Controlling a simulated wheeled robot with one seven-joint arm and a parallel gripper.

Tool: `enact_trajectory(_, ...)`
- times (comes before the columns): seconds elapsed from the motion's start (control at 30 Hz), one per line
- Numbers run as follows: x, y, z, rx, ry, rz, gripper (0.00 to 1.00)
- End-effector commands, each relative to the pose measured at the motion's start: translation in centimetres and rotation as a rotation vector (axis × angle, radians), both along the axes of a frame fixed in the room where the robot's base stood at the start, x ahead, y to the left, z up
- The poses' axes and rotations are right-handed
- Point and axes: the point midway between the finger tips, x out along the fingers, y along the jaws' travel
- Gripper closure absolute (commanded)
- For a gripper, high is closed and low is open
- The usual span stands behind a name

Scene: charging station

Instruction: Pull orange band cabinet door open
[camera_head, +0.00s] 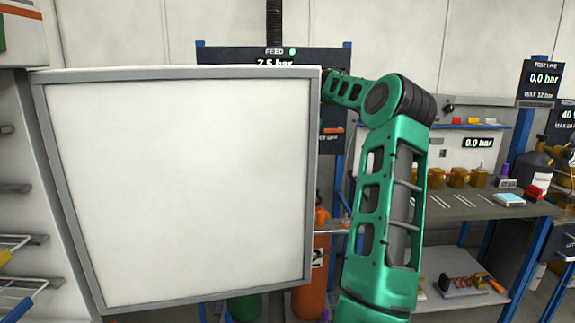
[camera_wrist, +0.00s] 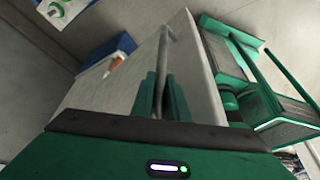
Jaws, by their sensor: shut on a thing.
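The cabinet door (camera_head: 180,190) is a large white panel with a grey frame. It stands swung out from the cabinet (camera_head: 45,130) at the left, whose interior shows. An orange band (camera_head: 20,10) runs along the cabinet's top. In the wrist view, my gripper (camera_wrist: 161,97) has its two green fingers closed around the grey bar handle (camera_wrist: 164,55) on the door's outer face (camera_wrist: 120,85). In the head view the door hides my gripper and the handle; my green arm reaches behind the door's right edge.
Wire shelves (camera_head: 22,240) show inside the cabinet. At the right, a workbench (camera_head: 460,208) carries brass parts and bottles. An orange gas cylinder (camera_head: 310,265) stands behind the door, near my arm. A pressure display (camera_head: 275,57) is partly hidden behind the door's top.

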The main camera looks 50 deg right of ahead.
Motion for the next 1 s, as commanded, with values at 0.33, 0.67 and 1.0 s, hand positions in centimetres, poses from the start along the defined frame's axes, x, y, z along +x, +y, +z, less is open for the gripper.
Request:
enact_trajectory(0.33, 0.1, 0.1, 0.1, 0.001, -0.005, 0.004, 0.69)
enact_trajectory(0.67, -0.2, -0.3, 0.2, -0.001, -0.002, -0.003, 0.67)
enact_trajectory(1.0, 0.7, -1.0, 3.9, 0.000, -0.006, 0.012, 0.67)
